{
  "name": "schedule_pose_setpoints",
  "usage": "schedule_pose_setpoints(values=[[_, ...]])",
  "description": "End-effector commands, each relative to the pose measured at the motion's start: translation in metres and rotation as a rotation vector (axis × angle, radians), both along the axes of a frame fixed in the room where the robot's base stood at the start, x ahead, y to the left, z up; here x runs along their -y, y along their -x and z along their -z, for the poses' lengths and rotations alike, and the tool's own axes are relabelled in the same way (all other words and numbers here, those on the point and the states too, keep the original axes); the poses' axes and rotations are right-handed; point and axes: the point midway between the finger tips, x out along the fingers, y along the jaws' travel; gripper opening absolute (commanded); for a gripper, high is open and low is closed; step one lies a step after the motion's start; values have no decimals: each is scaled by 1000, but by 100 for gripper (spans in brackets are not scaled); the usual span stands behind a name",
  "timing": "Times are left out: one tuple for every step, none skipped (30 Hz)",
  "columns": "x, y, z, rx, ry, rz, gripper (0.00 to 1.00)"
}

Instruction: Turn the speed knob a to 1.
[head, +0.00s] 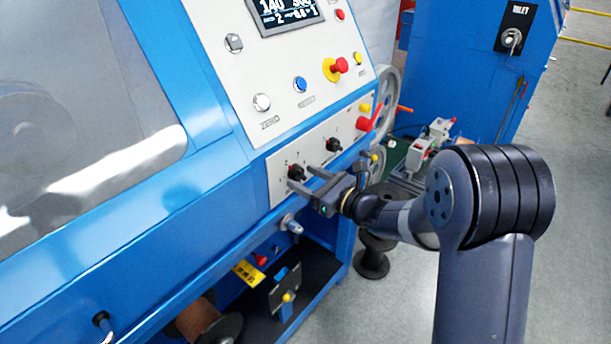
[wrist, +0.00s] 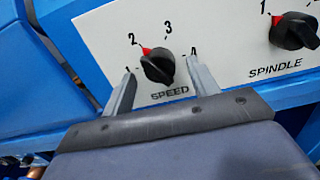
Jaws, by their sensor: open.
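The speed knob (wrist: 158,67) is black with a red pointer, on a white panel, with SPEED printed below and the numbers 1 to 4 around it. Its red pointer points at 2, up and left. It also shows on the blue machine's lower panel in the head view (head: 296,173). My gripper (head: 302,177) is open in front of it. In the wrist view the fingers (wrist: 160,69) stand to the left and right of the knob, with visible gaps. Whether the fingertips reach the knob's depth I cannot tell.
The spindle knob (wrist: 295,32) is close by on the right, its red pointer near 1. Above are buttons, a red stop button (head: 340,65) and a display (head: 285,12). A red lever (head: 376,117) and grey wheels are to the right. Open floor lies at the right.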

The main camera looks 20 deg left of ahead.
Motion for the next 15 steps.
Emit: schedule_pose_setpoints(values=[[-4,-1,0,0,0,-1,57],[-5,-2,0,0,0,0,57],[-7,-3,0,0,-1,0,57],[-7,-3,0,0,-1,0,57],[-8,-3,0,0,-1,1,57],[-8,-4,0,0,-1,1,57],[-8,-4,0,0,-1,1,57],[-8,-4,0,0,-1,1,57],[-8,-4,0,0,-1,1,57],[-8,-4,0,0,-1,1,57],[-8,-4,0,0,-1,1,57],[-8,-3,0,0,-1,1,56],[-8,-3,0,0,-1,1,53],[-8,-3,0,0,-1,1,51],[-8,-3,0,0,-1,1,48]])
